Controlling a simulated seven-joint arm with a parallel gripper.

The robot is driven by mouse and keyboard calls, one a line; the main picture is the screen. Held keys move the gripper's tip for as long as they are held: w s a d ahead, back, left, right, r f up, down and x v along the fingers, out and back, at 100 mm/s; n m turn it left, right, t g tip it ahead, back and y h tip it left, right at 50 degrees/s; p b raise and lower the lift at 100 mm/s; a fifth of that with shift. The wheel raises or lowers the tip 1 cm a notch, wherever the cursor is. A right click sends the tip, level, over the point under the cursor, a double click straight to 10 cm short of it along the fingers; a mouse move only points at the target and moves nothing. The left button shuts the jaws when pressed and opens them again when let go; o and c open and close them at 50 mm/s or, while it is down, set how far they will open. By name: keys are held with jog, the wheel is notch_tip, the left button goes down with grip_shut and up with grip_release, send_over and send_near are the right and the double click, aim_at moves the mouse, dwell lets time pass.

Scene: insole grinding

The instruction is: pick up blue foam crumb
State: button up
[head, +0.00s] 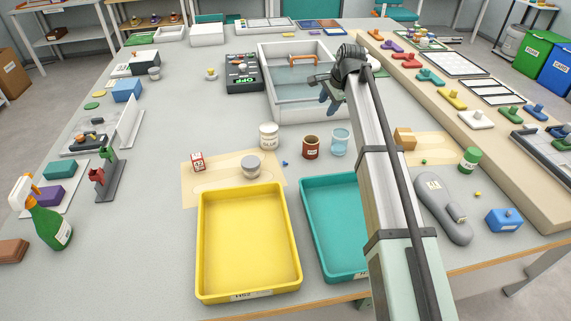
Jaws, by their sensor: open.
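A tiny blue piece, which looks like the blue foam crumb (285,163), lies on the grey table. It is just right of a grey-lidded container and left of a brown jar, behind the two trays. My gripper (327,92) is open, over the front right part of a white basin, farther back and to the right of the crumb. Its fingers point down and left and look empty. The crumb is apart from the gripper and nothing covers it.
A yellow tray (249,291) and a teal tray (317,223) stand in front of the crumb. A brown jar (311,151), a clear blue cup (340,141), a white jar (268,140) and the grey-lidded container (250,169) stand close around it. The white basin (330,113) is behind.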

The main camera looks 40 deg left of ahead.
jog(key=s+a+f+m+g+h, duration=0.1)
jog(key=s+a+f+m+h, duration=0.15)
jog(key=s, duration=0.45)
jog(key=s+a+f+m+g+h, duration=0.1)
jog(key=s+a+h, duration=0.1)
jog(key=s+a, duration=0.3)
send_near(287, 162)
jog(key=shift+y, duration=0.25)
notch_tip(287, 162, down, 8)
jog(key=shift+w+d+f, duration=0.1)
jog(key=shift+c, duration=0.5)
grip_shut()
